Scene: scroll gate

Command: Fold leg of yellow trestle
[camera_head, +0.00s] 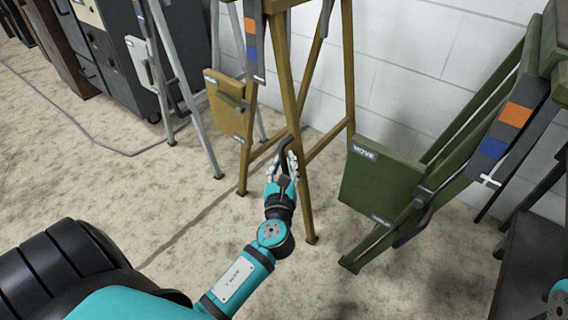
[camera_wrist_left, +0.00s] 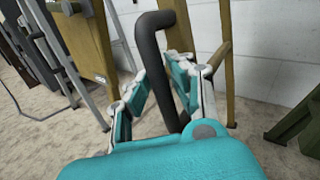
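The yellow trestle (camera_head: 348,70) stands upright in the middle of the head view, its legs spread on the floor. A dark bent handle (camera_head: 283,148) is at its near leg; it shows large in the left wrist view (camera_wrist_left: 150,52). My left gripper (camera_head: 284,166) is at this leg, with its fingers around the handle's lower part. In the left wrist view the fingers (camera_wrist_left: 160,100) are apart, with a gap between the left finger and the handle. The right finger is close to the handle; I cannot tell if they touch. My right gripper is out of view.
A green trestle (camera_head: 388,185) with a panel marked MOVE leans at the right. A grey trestle (camera_head: 175,75) and dark cabinets (camera_head: 120,60) stand at the left. A white block wall (camera_head: 410,60) is behind. The floor in front is mostly clear.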

